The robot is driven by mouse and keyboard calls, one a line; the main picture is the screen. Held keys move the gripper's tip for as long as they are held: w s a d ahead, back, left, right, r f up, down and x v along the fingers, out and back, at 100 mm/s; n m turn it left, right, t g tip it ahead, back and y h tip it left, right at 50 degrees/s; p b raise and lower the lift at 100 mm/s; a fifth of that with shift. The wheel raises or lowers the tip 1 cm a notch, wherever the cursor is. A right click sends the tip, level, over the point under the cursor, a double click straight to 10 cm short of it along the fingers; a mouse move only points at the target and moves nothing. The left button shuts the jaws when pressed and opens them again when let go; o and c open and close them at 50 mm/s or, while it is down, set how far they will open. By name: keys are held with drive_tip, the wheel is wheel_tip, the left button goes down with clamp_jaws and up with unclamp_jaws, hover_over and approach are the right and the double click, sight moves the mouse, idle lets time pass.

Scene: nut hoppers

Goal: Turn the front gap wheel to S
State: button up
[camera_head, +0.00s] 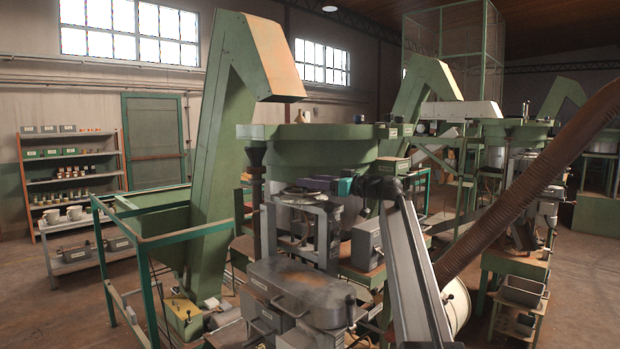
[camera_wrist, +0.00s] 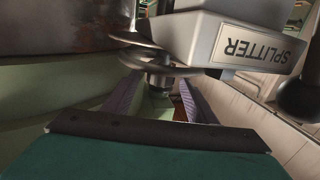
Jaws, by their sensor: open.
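My gripper (camera_head: 316,184) shows in the head view at the front of the green machine's round bowl, with a teal body and purple fingers. In the wrist view my gripper (camera_wrist: 160,98) is open, its two purple fingers apart with nothing held between them. A grey metal ring like a handwheel (camera_wrist: 128,57) lies just beyond the fingertips, below the rusty drum and beside the splitter box. I cannot tell whether it is the front gap wheel.
A grey box labelled SPLITTER (camera_wrist: 243,44) is close on the right in the wrist view, with a dark round knob (camera_wrist: 297,98) beside it. The rusty drum (camera_wrist: 60,28) is close on the left. A brown hose (camera_head: 530,180) crosses the right of the head view.

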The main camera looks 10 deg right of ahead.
drive_tip(key=shift+w+a, duration=0.35)
drive_tip(key=shift+a, duration=0.1)
drive_tip(key=shift+c, duration=0.6)
drive_tip(key=c, duration=0.9)
drive_tip(key=shift+c, duration=0.2)
